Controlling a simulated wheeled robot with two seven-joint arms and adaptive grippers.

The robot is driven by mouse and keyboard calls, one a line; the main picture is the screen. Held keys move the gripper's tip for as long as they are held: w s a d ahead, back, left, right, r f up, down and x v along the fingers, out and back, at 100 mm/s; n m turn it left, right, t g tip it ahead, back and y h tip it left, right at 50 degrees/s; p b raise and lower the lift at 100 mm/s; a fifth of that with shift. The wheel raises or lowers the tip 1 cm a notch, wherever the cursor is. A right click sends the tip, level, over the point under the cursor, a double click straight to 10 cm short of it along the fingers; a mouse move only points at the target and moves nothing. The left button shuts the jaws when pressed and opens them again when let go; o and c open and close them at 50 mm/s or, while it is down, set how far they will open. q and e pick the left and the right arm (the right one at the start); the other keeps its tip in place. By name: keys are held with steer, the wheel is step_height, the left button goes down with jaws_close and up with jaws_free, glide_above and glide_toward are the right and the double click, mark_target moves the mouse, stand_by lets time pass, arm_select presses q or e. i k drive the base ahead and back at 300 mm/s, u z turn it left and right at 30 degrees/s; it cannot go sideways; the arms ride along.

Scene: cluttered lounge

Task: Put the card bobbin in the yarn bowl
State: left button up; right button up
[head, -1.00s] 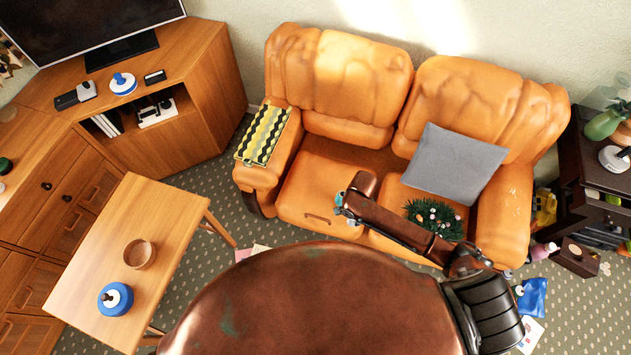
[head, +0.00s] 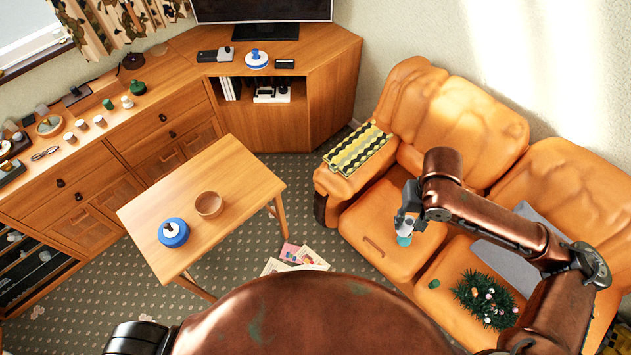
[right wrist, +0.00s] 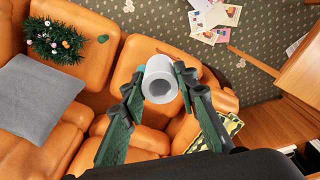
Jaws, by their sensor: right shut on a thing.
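The card bobbin (right wrist: 160,80), a pale grey-white cylinder with a darker round end, is held between the fingers of my right gripper (right wrist: 161,88). In the head view the right gripper (head: 406,224) is in front of the left sofa seat, pointing down, with the bobbin (head: 404,239) partly hidden below it. The yarn bowl (head: 209,205) is a small round brown bowl on the coffee table, well to the left of the gripper. Its inside looks empty. My left gripper is not in view.
A blue round container (head: 173,232) stands close beside the bowl on the coffee table (head: 235,170). Papers (head: 300,256) lie on the floor between table and sofa (head: 375,230). A green wreath-like thing (head: 484,299) lies on the sofa's right seat. Carpet between is mostly clear.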

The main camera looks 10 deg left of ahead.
mark_target(211, 206)
steer(key=u, duration=0.25)
steer(key=k, duration=0.35)
steer(key=u, duration=1.3)
steer(key=i, duration=0.8)
steer(key=u, duration=0.6)
